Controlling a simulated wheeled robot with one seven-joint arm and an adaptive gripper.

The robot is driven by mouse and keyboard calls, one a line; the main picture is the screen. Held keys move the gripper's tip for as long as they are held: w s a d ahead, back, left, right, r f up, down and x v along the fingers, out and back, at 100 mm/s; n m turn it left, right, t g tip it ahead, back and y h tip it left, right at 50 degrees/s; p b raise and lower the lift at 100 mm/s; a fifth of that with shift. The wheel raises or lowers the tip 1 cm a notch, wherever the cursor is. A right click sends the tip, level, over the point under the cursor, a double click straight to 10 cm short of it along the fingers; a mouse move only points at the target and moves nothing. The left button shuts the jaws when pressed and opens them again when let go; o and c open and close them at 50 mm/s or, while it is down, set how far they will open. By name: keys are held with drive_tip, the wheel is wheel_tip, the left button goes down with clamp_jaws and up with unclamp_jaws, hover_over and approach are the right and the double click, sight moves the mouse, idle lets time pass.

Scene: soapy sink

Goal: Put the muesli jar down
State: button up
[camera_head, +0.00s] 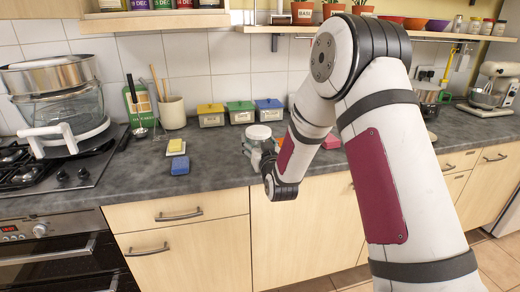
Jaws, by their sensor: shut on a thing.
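A clear jar with a whitish lid (258,133), which I take to be the muesli jar, shows upright at the front part of the dark worktop. My gripper (264,158) is at the jar, shut on it, and mostly hidden by my own wrist in front. The jar's lower part is partly covered by my wrist. I cannot tell whether its base touches the worktop or hangs just above it.
Yellow-, green- and blue-lidded containers (241,113) stand along the wall behind the jar. A blue sponge (180,165) and a yellow block (176,146) lie to the left. The worktop (215,160) between sponge and jar is clear. A hob (60,160) is further left.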

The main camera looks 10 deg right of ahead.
drive_tip(key=shift+w+d+f, duration=0.1)
drive_tip(key=shift+w+d, duration=0.25)
drive_tip(key=shift+w, duration=0.3)
drive_tip(key=shift+w+d, duration=0.3)
drive_tip(key=shift+w, duration=0.35)
drive_tip(key=shift+a+f, duration=0.1)
drive_tip(key=shift+f, duration=1.65)
drive_tip(key=shift+f, duration=0.1)
drive_tip(key=o, duration=1.3)
drive_tip(key=shift+f, duration=0.1)
drive_tip(key=shift+o, duration=0.2)
drive_tip(key=shift+s+r, duration=0.1)
drive_tip(key=shift+r, duration=0.15)
drive_tip(key=s, duration=1.2)
